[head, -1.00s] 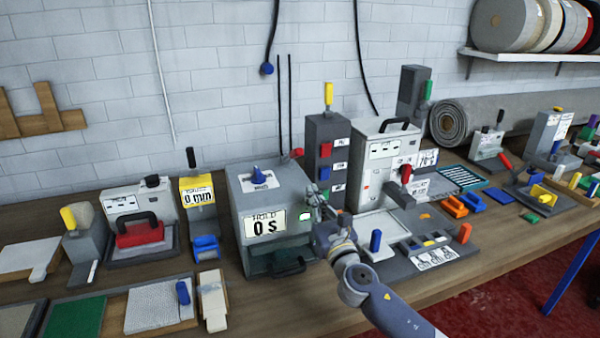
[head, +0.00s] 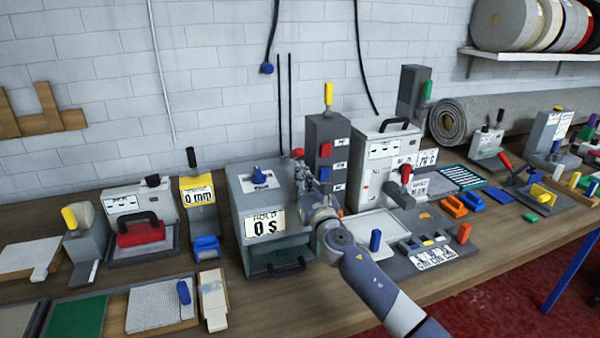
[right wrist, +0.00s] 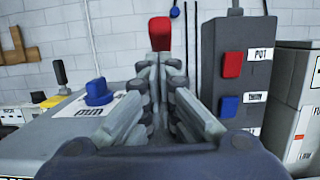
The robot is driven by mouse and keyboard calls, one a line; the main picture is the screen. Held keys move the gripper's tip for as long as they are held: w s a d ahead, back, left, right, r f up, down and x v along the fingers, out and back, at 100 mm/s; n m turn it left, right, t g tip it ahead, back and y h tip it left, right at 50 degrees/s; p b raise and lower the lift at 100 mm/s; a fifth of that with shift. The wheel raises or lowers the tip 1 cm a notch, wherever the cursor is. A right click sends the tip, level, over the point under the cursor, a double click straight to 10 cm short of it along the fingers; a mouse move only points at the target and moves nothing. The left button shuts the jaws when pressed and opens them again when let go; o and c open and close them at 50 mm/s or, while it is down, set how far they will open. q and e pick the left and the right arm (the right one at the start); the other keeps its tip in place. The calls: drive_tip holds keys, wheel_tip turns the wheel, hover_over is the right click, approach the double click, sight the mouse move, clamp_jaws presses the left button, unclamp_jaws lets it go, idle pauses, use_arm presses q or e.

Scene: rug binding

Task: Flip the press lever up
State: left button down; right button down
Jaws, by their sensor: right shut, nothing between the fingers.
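The press looks like the grey box (head: 235,200) with a "HOLD 0 s" display, left of my right arm in the head view. A red-tipped lever (head: 298,153) stands upright at its rear right side. In the right wrist view the red tip (right wrist: 160,33) rises just beyond my fingertips. My right gripper (head: 304,168) is shut and empty, beside the press's right side and just below the red tip. It also shows in the right wrist view (right wrist: 160,62). I cannot tell whether the fingers touch the lever; its lower part is hidden behind them. My left gripper is not in view.
A dark column (head: 326,135) with red and blue buttons stands close right of my gripper. A blue knob (head: 258,176) sits on the press top. A white machine (head: 376,160) and a pale tray (head: 368,226) are further right.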

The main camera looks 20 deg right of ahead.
drive_tip(key=shift+w+r, duration=0.15)
drive_tip(key=shift+w, duration=0.3)
drive_tip(key=shift+r, duration=0.15)
drive_tip(key=shift+w+r+p, duration=0.25)
drive_tip(key=shift+r+p, duration=0.3)
drive_tip(key=shift+r, duration=0.2)
drive_tip(key=shift+w+r+p, duration=0.2)
drive_tip(key=shift+r+p, duration=0.3)
drive_tip(key=shift+r, duration=0.2)
drive_tip(key=w+r+p, duration=0.1)
drive_tip(key=r, duration=0.1)
drive_tip(key=w+r, duration=0.1)
drive_tip(key=shift+w+r+p, duration=0.1)
drive_tip(key=shift+r+p, duration=0.3)
drive_tip(key=w+r, duration=0.1)
drive_tip(key=w, duration=0.1)
drive_tip(key=w+r+b, duration=0.1)
drive_tip(key=w+r, duration=0.1)
drive_tip(key=shift+w+a, duration=0.1)
drive_tip(key=shift+a, duration=0.05)
drive_tip(key=shift+r+b+x, duration=0.1)
drive_tip(key=shift+b+x, duration=0.15)
drive_tip(key=shift+x, duration=0.55)
drive_tip(key=shift+r+b+x, duration=0.15)
drive_tip(key=shift+b+x, duration=0.1)
drive_tip(key=shift+x, duration=0.6)
drive_tip(key=shift+r, duration=0.15)
